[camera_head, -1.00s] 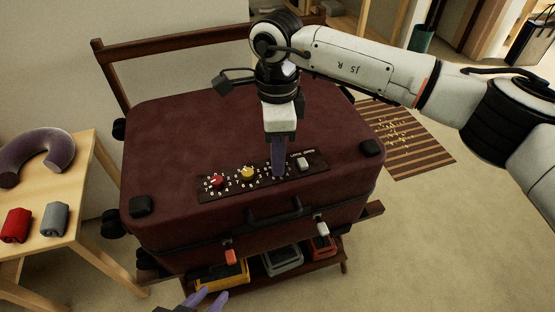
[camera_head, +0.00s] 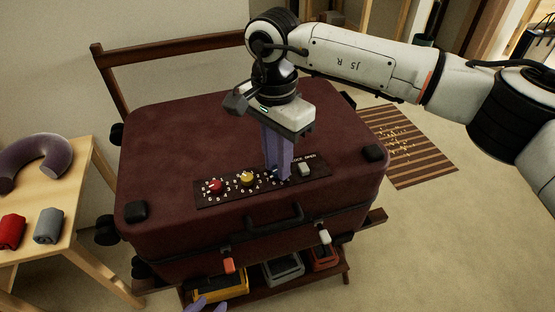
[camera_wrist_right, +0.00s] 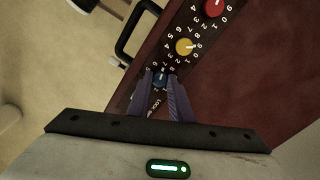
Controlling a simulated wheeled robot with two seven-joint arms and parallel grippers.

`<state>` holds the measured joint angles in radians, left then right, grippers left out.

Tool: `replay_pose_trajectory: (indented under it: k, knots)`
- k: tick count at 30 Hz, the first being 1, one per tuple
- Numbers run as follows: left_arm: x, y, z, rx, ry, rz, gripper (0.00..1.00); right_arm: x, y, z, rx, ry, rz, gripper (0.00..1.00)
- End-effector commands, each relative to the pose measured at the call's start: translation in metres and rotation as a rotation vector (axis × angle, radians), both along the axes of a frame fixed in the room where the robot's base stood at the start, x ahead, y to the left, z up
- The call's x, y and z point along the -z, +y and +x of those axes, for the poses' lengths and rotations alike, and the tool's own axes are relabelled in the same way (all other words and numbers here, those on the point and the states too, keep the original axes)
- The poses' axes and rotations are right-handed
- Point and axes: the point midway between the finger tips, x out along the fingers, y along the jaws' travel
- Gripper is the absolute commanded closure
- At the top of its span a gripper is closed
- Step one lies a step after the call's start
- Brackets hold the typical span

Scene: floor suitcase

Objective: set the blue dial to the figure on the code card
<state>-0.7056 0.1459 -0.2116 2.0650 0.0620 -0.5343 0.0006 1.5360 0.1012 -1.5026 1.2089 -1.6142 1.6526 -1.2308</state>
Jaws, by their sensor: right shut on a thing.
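The maroon suitcase (camera_head: 190,140) lies flat on a low wooden rack. Its dark dial panel (camera_head: 204,201) carries a red dial (camera_head: 216,186), a yellow dial (camera_head: 247,180) and the blue dial (camera_head: 275,173), each ringed by white figures. My right gripper (camera_head: 279,175) points down and is shut on the blue dial, which shows between its purple fingertips in the right wrist view (camera_wrist_right: 161,77). The fingers hide part of the blue dial's ring, and its setting is too small to read. I cannot make out a code card.
A pale slider (camera_head: 304,169) sits right of the dials by the "LOCK OPEN" lettering. The suitcase handle (camera_head: 275,218) and two latches are at its front. Several cases lie on the shelf below. A wooden table (camera_head: 70,225) with rolled cloths stands left.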

Motion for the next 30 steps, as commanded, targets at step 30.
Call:
replay_pose_trajectory:
  k: [30]
  knots:
    - [0.0027, 0.0003, -0.0020, 0.001, 0.007, 0.002, 0.69, -0.0055, 0.0003, 0.0006, -0.020, -0.002, 0.000, 0.62]
